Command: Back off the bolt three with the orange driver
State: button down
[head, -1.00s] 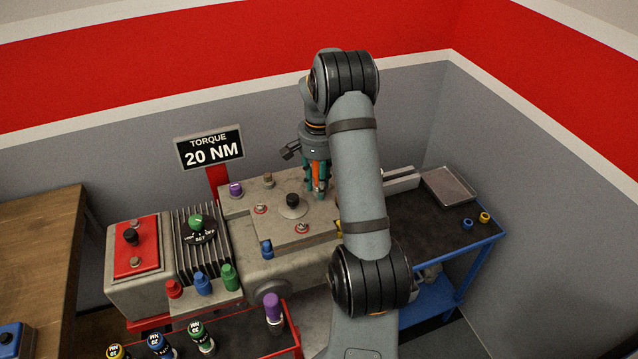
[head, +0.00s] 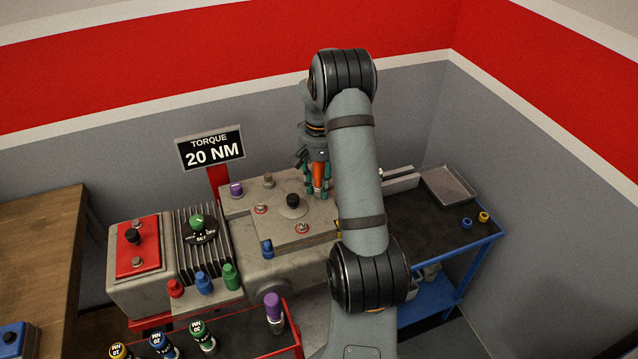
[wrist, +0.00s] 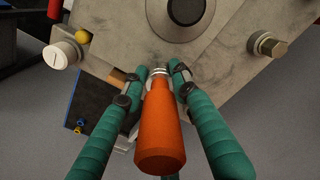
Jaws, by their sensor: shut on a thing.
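My gripper (head: 319,192) is over the right part of the grey housing (head: 258,190). It is shut on the orange driver (head: 318,174). The wrist view shows the orange handle (wrist: 163,125) between the green fingers, with a metal collar at the fingertips; its tip and any contact with a bolt are hidden. A hex bolt (wrist: 268,45) stands on the housing right of the driver, and a pale slotted head (wrist: 62,55) is at the left. In the head view, bolts with red rings (head: 303,228) sit on the raised plate. I cannot tell which bolt is three.
Purple (head: 236,189) and blue (head: 267,249) capped pieces stand on the housing, near a black knob (head: 293,200). A torque sign (head: 210,150) reads 20 NM. A metal tray (head: 449,186) lies on the dark bench at right. Several coloured drivers stand in front.

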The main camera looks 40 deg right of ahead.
jog(key=shift+n+p, duration=0.3)
jog(key=shift+n, duration=0.9)
jog(key=shift+n+p, duration=0.35)
jog(key=shift+n, duration=0.75)
